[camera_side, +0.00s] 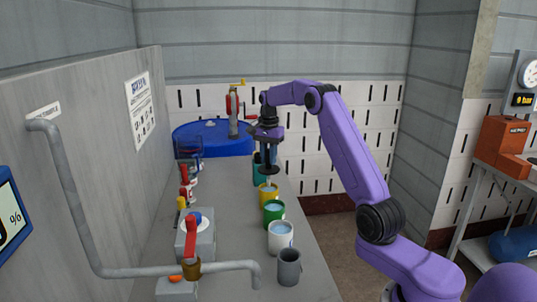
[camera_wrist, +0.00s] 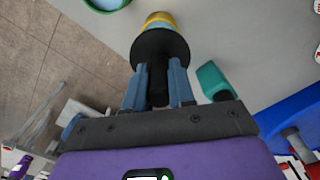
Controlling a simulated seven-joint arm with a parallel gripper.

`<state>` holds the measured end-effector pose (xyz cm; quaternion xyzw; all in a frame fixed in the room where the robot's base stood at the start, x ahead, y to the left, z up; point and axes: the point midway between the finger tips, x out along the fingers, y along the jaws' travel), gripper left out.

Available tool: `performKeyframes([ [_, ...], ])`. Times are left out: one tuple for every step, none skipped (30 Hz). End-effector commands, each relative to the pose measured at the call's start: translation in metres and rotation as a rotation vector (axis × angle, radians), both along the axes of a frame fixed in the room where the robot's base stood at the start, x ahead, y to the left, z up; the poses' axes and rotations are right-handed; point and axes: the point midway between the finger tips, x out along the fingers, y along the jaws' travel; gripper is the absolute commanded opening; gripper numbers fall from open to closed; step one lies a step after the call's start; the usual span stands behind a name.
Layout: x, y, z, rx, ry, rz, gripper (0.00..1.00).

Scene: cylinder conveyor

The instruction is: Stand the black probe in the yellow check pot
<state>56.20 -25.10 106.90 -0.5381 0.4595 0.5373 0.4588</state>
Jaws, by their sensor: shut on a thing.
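My gripper (camera_side: 268,153) is shut on the black probe. In the wrist view my gripper's blue fingers (camera_wrist: 159,88) close on both sides of the black probe's handle (camera_wrist: 158,92), and its wide black disc (camera_wrist: 160,46) lies beyond them. In the side view the probe (camera_side: 270,173) hangs about upright, with a thin pale stem below the disc, over the yellow check pot (camera_side: 269,196). The yellow pot also shows in the wrist view (camera_wrist: 158,17), partly covered by the disc. I cannot tell whether the stem's tip is inside the pot's mouth.
A green pot (camera_side: 273,217), a white pot (camera_side: 281,243) and a grey pot (camera_side: 289,270) stand in line in front. Valves and a pipe (camera_side: 75,200) are on the left. A blue drum (camera_side: 205,140) is at the back.

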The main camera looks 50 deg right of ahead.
Motion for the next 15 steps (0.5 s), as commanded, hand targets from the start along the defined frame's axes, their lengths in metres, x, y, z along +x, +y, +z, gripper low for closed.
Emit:
performKeyframes([
  [0.0,0.0,-0.002,0.0,0.0,0.0,0.0],
  [0.0,0.0,-0.003,0.0,0.0,0.0,0.0],
  [0.0,0.0,-0.005,0.001,0.001,0.0,0.0],
  [0.0,0.0,-0.006,0.001,0.001,0.0,0.0],
  [0.0,0.0,-0.007,0.001,0.001,0.0,0.0],
  [0.0,0.0,-0.009,0.001,0.001,0.0,0.0],
  [0.0,0.0,-0.01,0.001,0.001,0.0,0.0],
  [0.0,0.0,-0.011,0.0,0.0,0.0,0.0],
  [0.0,0.0,-0.012,0.0,0.0,0.0,0.0],
  [0.0,0.0,-0.014,0.0,0.0,0.0,0.0],
  [0.0,0.0,-0.015,0.0,0.0,0.0,0.0],
  [0.0,0.0,-0.016,0.0,0.0,0.0,0.0],
  [0.0,0.0,-0.017,0.0,0.001,0.0,0.0],
  [0.0,0.0,-0.019,0.001,0.001,0.0,0.0],
  [0.0,0.0,-0.02,0.001,0.001,0.0,0.0],
])
